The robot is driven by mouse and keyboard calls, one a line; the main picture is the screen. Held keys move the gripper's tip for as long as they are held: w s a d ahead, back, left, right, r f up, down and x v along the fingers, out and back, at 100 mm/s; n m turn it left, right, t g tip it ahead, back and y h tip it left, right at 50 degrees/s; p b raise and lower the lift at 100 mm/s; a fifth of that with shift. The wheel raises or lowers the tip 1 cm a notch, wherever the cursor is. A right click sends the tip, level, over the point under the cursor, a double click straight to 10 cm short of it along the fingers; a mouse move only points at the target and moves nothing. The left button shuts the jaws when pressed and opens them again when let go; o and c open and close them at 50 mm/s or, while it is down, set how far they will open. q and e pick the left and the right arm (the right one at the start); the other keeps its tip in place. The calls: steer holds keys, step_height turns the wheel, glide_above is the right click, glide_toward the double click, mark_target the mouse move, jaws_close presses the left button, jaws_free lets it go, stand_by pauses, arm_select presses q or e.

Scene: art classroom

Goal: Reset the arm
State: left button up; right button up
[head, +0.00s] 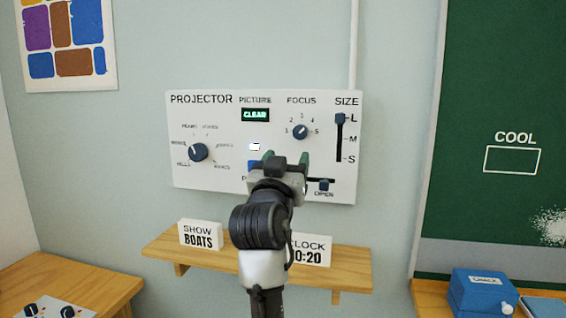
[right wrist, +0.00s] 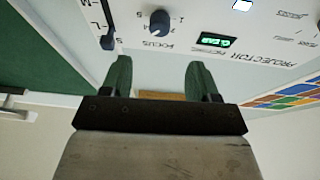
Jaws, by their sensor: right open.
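My right gripper (head: 286,158) is raised in front of the lower middle of the white projector panel (head: 235,185) on the wall. In the right wrist view its two green fingers (right wrist: 159,78) are apart with nothing between them. That view shows the panel (right wrist: 175,20) upside down. Whether the fingers touch the panel, I cannot tell. My left gripper is not in view.
The panel has a left dial (head: 198,152), a "CLEAR" display (head: 255,115), a focus knob (head: 300,132), and a size slider (head: 340,119) at L. Below, a wooden shelf (head: 345,278) holds a "SHOW BOATS" sign (head: 200,235) and a partly hidden clock sign (head: 310,252). A blue box (head: 480,293) stands lower right.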

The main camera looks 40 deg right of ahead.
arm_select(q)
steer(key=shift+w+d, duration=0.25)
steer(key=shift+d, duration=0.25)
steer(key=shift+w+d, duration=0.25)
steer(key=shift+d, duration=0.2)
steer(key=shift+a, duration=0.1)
